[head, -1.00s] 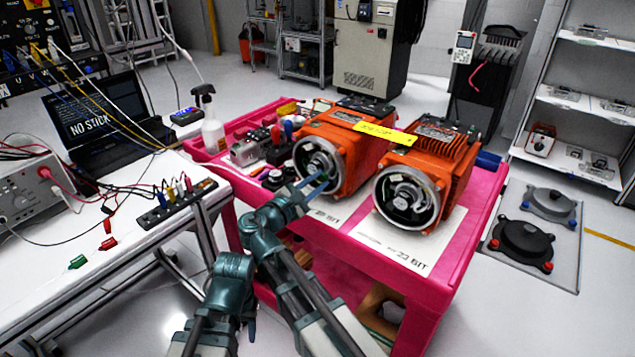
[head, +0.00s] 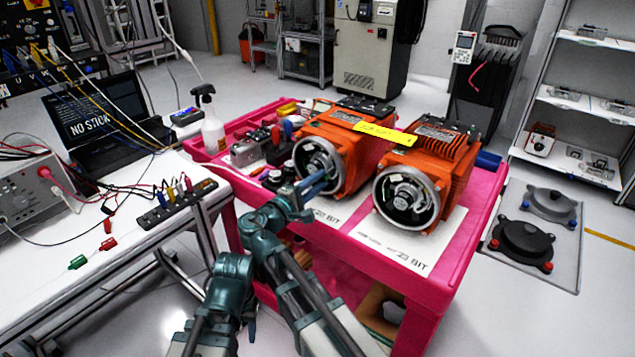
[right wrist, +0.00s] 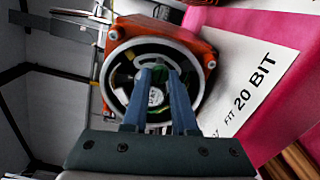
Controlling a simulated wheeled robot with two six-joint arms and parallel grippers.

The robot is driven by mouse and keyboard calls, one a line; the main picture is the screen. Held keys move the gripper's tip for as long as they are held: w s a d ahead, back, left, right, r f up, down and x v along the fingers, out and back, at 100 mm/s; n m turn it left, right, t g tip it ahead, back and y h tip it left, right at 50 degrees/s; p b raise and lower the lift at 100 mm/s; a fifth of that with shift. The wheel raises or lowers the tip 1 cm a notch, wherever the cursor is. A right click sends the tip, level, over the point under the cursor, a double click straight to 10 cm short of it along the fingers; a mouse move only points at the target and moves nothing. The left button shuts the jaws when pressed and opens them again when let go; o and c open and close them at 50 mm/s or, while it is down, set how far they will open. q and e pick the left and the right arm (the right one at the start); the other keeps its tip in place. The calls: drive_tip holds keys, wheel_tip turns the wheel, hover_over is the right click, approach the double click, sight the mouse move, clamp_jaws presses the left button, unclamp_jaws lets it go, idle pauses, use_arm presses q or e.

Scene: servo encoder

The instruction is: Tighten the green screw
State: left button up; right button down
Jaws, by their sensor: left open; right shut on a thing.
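The left orange motor (head: 339,143) stands on the pink cart with its round encoder face open toward me. My right gripper (head: 320,183) reaches into the lower part of that face. In the right wrist view, the blue fingers of my right gripper (right wrist: 158,72) are shut on the green screw (right wrist: 154,70), just in front of the encoder. The fingers partly hide the screw, and its depth in its hole cannot be seen. My left gripper (head: 249,323) hangs low in front of the cart, open and away from the motors, partly hidden by my arms.
White paper with "BIT" print (head: 395,245) lies in front. A white bench (head: 60,265) with cables and a laptop (head: 105,118) is at left. A spray bottle (head: 211,125) stands behind.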

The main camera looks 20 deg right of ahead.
idle(0.4)
drive_tip(key=c, duration=0.7)
unclamp_jaws()
use_arm(q)
drive_tip(key=shift+a, duration=0.1)
use_arm(e)
drive_tip(key=shift+s+a, duration=0.1)
drive_tip(key=shift+s, duration=0.05)
